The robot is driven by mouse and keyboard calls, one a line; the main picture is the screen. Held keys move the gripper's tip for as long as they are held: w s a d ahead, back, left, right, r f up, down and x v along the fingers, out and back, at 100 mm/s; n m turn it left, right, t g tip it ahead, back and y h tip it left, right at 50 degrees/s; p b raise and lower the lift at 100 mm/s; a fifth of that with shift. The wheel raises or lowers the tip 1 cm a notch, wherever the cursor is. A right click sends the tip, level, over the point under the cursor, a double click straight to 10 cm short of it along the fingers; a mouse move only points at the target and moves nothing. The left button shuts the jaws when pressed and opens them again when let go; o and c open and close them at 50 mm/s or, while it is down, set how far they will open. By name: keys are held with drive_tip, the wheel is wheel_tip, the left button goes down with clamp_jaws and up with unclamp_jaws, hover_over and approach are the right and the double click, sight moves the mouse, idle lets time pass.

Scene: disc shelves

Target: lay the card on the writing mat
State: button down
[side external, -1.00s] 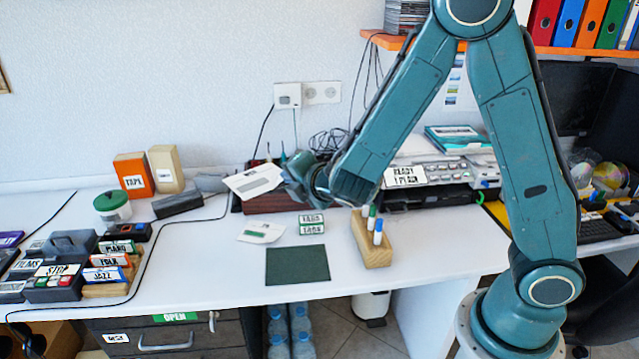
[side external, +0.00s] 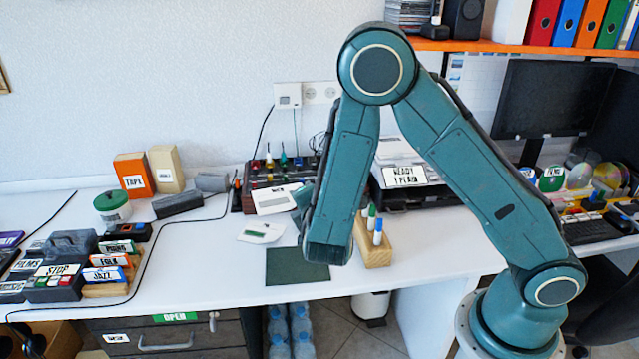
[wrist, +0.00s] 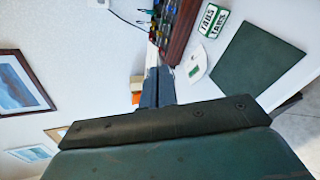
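The card, a white sheet with a grey band (side external: 273,199), is held in the air left of my arm in the side view. My gripper (side external: 299,195) is at its right edge, partly hidden behind my arm. In the wrist view the fingers (wrist: 158,73) are close together, and a thin white edge of the card (wrist: 152,54) shows beyond them. The dark green writing mat (side external: 297,268) lies bare at the desk's front; the wrist view also shows it (wrist: 256,55). The card is above and behind the mat, apart from it.
A white slip with a green patch (side external: 262,232) lies behind the mat. A wooden pen block (side external: 375,252) stands right of it. TABS boxes (wrist: 213,20) show in the wrist view. A dark red device (side external: 262,174) stands behind. The desk left of the mat is clear.

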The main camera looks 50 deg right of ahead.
drive_tip(key=shift+s+d+f+m+g+h, duration=0.2)
drive_tip(key=shift+s+f+m+g+h, duration=0.15)
drive_tip(key=shift+s+m+g+h, duration=0.15)
drive_tip(key=shift+s+d+f+m+g+h, duration=0.15)
drive_tip(key=shift+s+f+m+g+h, duration=0.25)
drive_tip(key=shift+m, duration=0.2)
hover_over(316, 280)
wheel_tip(316, 280, down, 16)
drive_tip(key=shift+f, duration=0.1)
idle(0.3)
drive_tip(key=shift+f, duration=1.85)
drive_tip(key=shift+f, duration=0.25)
drive_tip(key=c, duration=2)
unclamp_jaws()
drive_tip(key=shift+f, duration=0.1)
drive_tip(key=shift+r, duration=0.2)
